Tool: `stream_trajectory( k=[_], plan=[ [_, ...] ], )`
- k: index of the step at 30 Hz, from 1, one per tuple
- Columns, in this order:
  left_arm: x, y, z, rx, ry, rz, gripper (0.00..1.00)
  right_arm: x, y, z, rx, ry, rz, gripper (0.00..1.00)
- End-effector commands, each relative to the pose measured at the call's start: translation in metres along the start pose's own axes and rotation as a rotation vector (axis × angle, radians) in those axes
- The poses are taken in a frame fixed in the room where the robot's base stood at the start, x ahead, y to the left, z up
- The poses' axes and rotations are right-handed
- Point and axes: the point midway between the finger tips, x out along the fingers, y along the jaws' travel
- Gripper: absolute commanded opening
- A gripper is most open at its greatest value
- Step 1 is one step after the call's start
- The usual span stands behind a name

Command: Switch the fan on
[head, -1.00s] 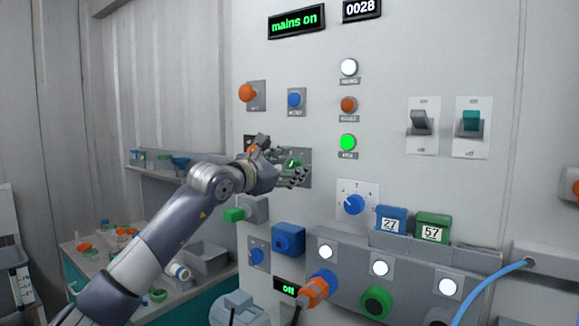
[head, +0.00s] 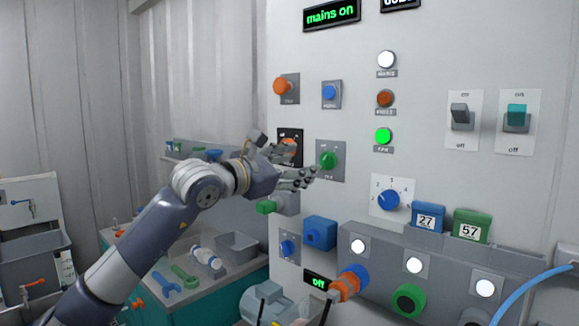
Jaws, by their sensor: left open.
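The green rotary knob (head: 327,159) sits on a grey plate on the white panel, with small writing around it too small to read surely. The green lamp (head: 383,136) higher on the panel is lit, and its small label seems to read fan. My left gripper (head: 303,166) is open and empty just left of the green knob, apart from it as far as I can tell. Its fingers point right and cover part of a black plate with an orange knob (head: 289,146). My right gripper is not in view.
An orange knob (head: 286,86) and a blue knob (head: 330,94) sit above. A blue dial (head: 388,199), blue box (head: 427,217) and green box (head: 471,226) are to the right. A blue block (head: 319,233) protrudes below. A bench with tools (head: 184,277) stands lower left.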

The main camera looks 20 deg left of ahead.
Motion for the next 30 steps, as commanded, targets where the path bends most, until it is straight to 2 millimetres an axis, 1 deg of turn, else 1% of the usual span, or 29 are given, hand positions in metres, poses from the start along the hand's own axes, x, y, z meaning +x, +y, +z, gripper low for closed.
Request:
stream_trajectory(
  k=[1, 6, 20, 23, 26, 29, 30],
  plan=[
    [-0.007, 0.001, -0.001, 0.001, 0.001, 0.001, 0.54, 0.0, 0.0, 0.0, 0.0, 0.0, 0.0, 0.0],
    [-0.018, 0.0, 0.0, 0.001, 0.0, 0.0, 0.54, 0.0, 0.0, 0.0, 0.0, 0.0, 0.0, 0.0],
    [-0.02, 0.0, 0.0, 0.0, 0.0, 0.0, 0.54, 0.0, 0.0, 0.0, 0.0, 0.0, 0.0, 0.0],
    [-0.019, -0.005, 0.0, -0.009, -0.009, -0.012, 0.54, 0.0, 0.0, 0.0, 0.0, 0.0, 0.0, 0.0],
    [-0.014, -0.033, 0.003, -0.063, -0.06, -0.076, 0.54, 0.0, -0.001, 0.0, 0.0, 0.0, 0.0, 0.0],
    [-0.011, -0.088, 0.012, -0.211, -0.18, -0.203, 0.54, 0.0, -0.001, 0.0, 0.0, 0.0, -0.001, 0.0],
    [-0.013, -0.111, 0.018, -0.299, -0.24, -0.26, 0.54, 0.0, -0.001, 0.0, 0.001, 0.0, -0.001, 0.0]
  ],
)
